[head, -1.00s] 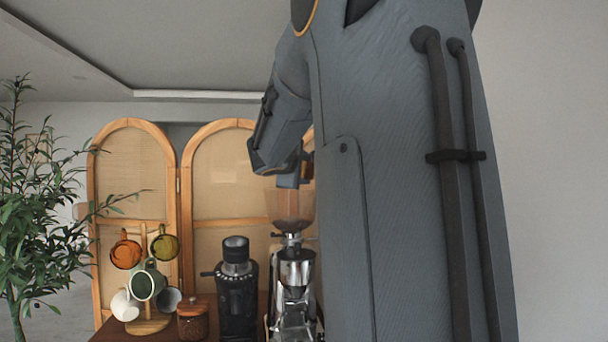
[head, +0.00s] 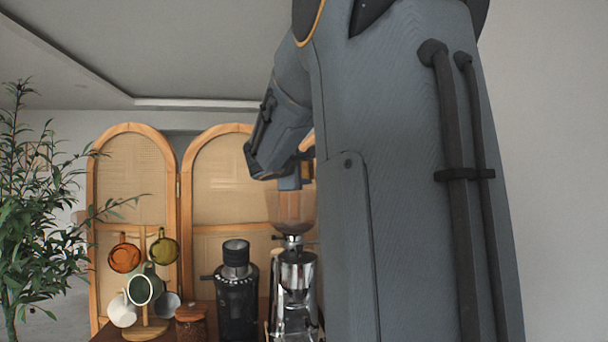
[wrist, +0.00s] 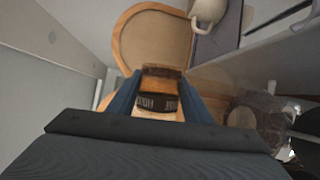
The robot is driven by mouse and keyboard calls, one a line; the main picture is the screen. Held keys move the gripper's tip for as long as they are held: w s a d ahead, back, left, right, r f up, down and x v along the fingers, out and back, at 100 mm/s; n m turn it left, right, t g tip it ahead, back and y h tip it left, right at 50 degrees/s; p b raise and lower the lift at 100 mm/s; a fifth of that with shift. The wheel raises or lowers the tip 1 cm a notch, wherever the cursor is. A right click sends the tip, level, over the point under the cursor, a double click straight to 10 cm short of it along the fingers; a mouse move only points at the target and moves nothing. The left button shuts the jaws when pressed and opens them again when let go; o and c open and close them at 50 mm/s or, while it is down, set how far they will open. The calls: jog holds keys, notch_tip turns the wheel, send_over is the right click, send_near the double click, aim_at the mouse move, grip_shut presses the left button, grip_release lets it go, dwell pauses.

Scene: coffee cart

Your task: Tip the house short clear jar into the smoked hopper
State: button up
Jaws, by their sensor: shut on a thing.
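My gripper (wrist: 158,88) is shut on the short clear jar (wrist: 157,114), between its two blue fingers in the wrist view. The jar has a dark label band with pale lettering, and brown contents show near its far end. The smoked hopper (head: 290,208) sits on top of a chrome grinder (head: 295,275) in the head view. A smoky see-through round shape at the right of the wrist view (wrist: 262,112) looks like this hopper, beside the jar. In the head view my arm hides most of the jar and gripper, which are close above the hopper.
A black grinder (head: 237,295) stands left of the chrome one. A lidded brown jar (head: 191,323) and a mug tree (head: 146,325) with several mugs are further left. An arched rattan screen (head: 135,190) stands behind, and a leafy plant (head: 35,215) is at far left.

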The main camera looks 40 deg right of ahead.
jog(key=shift+w+a+r+n+h+b, duration=0.15)
jog(key=shift+n+h+b, duration=0.1)
jog(key=shift+n+b, duration=0.2)
jog(key=shift+a+r+n+h+b, duration=0.15)
jog(key=shift+n+h+b, duration=0.1)
jog(key=shift+n+b, duration=0.15)
jog(key=shift+d, duration=0.1)
dwell(1.9)
jog(key=b, duration=0.1)
jog(key=m+b, duration=0.1)
jog(key=b, duration=0.1)
jog(key=shift+s+d+f+m+y, duration=0.2)
jog(key=shift+s+f+m+y, duration=0.1)
jog(key=shift+f, duration=0.1)
jog(key=shift+m+y+b, duration=0.3)
jog(key=shift+m+b, duration=0.05)
jog(key=shift+b, duration=0.6)
jog(key=shift+s+p, duration=0.1)
jog(key=shift+p, duration=0.3)
